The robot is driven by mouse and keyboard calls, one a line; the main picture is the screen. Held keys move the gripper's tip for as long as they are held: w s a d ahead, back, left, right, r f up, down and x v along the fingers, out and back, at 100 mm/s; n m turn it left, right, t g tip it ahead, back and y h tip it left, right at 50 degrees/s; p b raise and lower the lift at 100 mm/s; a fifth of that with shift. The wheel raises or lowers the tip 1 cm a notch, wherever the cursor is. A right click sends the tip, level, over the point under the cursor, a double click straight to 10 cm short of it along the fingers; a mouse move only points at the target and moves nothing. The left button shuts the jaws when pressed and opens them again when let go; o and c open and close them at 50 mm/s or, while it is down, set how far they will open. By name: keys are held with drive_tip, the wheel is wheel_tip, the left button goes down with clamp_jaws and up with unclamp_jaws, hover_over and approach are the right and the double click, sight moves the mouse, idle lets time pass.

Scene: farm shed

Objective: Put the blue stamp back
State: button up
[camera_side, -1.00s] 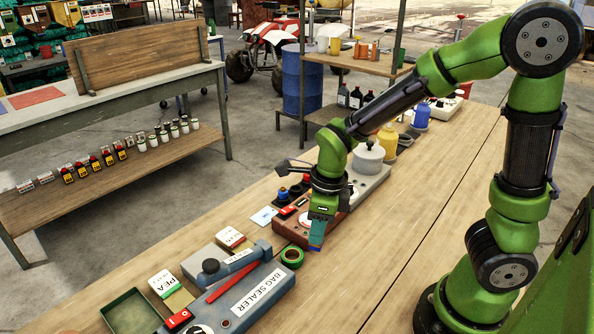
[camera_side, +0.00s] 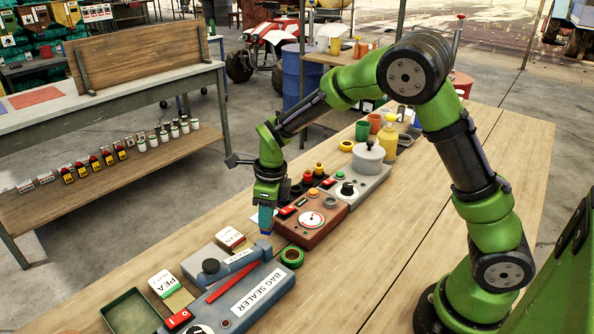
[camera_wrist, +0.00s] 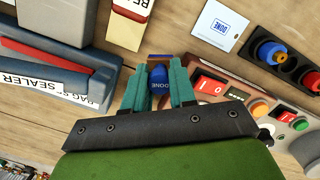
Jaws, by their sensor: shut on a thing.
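My gripper (camera_side: 265,228) is shut on the blue stamp (camera_wrist: 158,75), with its teal fingers (camera_wrist: 158,92) on either side. In the side view my gripper hangs low over the wood bench, left of the brown gauge device; contact with the bench cannot be told. A white card with a blue DONE print (camera_wrist: 220,27) lies up and right of the stamp in the wrist view. Beside it is a black stamp rack (camera_wrist: 291,66), holding a blue-topped piece and a red-topped piece.
The brown gauge device (camera_side: 322,229) stands right of my gripper. A green tape roll (camera_side: 291,256) and the bag sealer (camera_side: 245,294) are in front. A seed packet (camera_side: 231,238) lies left. The bench at right is clear.

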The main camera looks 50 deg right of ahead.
drive_tip(key=shift+w, duration=0.4)
drive_tip(key=shift+f, duration=1.8)
drive_tip(key=shift+f, duration=0.1)
drive_tip(key=o, duration=0.6)
drive_tip(key=shift+c, duration=0.2)
